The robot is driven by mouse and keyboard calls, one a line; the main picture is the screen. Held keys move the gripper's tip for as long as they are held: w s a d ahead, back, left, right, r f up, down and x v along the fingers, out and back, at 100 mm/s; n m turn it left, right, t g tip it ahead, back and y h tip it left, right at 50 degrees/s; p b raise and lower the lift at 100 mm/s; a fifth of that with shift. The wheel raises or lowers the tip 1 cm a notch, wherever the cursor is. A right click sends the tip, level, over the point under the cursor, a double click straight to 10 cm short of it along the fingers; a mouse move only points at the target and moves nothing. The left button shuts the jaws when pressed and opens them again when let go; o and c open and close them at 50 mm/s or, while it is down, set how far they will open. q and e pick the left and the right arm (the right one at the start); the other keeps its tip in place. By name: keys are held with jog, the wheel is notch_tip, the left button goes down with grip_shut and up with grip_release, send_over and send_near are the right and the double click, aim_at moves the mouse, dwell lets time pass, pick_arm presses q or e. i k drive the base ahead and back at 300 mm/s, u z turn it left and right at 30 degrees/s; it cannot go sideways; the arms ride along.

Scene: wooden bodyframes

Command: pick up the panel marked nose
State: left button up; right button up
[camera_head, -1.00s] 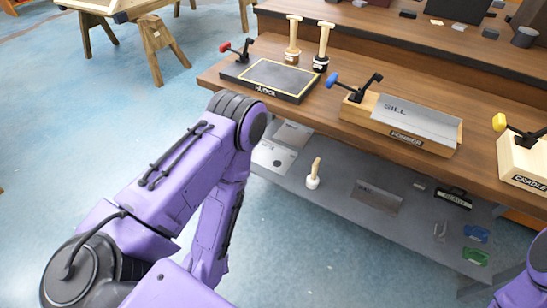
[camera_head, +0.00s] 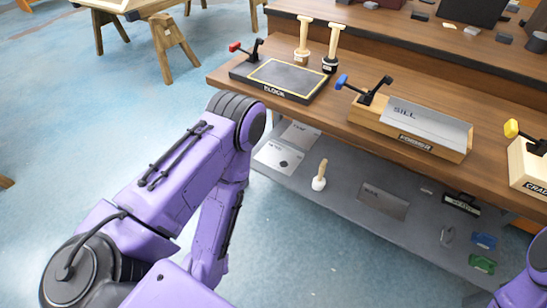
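Several flat grey panels lie on the lower shelf under the bench. A light panel with a dark spot (camera_head: 272,153) lies at the shelf's left end; its small lettering is too fine to read for sure. Another light panel (camera_head: 299,135) lies just behind it. A darker grey panel (camera_head: 384,201) lies further right. I cannot tell for sure which is marked nose. A panel marked SILL (camera_head: 425,122) sits on the wooden former on the bench top. My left arm reaches in from the left, but its gripper is out of view. Only a bit of my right arm shows at bottom right.
The bench top (camera_head: 335,104) carries a dark block with a red-handled clamp (camera_head: 279,80), the former (camera_head: 416,145), a cradle (camera_head: 529,166) and two mallets. A mallet (camera_head: 319,176) stands on the lower shelf (camera_head: 345,190). A trestle stands at upper left; blue floor is clear.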

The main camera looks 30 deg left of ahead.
aim_at(279, 156)
jog(key=u, duration=2.4)
jog(key=i, duration=3.25)
jog(key=z, duration=4.25)
jog(key=i, duration=0.5)
jog(key=u, duration=0.2)
